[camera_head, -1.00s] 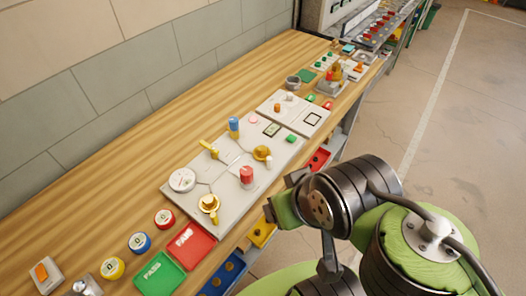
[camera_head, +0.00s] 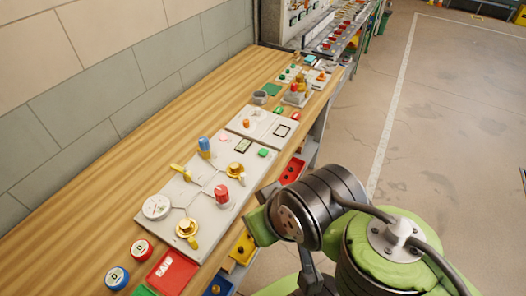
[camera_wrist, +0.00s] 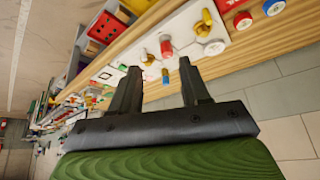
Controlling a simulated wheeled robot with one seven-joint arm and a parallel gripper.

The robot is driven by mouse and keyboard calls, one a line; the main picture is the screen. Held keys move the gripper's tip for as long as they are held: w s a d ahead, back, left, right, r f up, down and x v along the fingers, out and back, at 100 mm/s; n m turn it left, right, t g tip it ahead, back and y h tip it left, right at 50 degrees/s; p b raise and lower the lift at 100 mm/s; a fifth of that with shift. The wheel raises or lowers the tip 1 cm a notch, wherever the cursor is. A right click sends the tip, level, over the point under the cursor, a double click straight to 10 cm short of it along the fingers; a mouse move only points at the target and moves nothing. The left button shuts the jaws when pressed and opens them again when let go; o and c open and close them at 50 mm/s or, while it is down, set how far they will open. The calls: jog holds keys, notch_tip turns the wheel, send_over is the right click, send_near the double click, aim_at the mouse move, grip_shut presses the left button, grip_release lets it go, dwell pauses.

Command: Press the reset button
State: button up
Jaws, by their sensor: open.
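A pale control panel (camera_head: 205,215) lies on the wooden bench. It carries a red knob (camera_head: 222,194), a blue-topped post (camera_head: 204,146), brass valves (camera_head: 187,228), a white gauge (camera_head: 157,207), a small green button (camera_head: 263,153) and a pale pink button (camera_head: 225,137). No label is readable, so I cannot tell which is the reset button. My gripper (camera_wrist: 158,67) is open and empty in the wrist view, with the red knob (camera_wrist: 166,48) and blue post (camera_wrist: 165,75) beyond its fingers. In the head view my arm is right of the panel, off the bench's front edge; the fingertips are unclear.
A second panel (camera_head: 276,133) adjoins it. A red tray (camera_head: 171,272) and red and blue round pieces (camera_head: 141,249) lie nearer. Colored bins (camera_head: 242,247) hang under the bench's front edge. Floor (camera_head: 450,150) on the right is clear.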

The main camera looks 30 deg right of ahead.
grip_shut()
dwell(1.4)
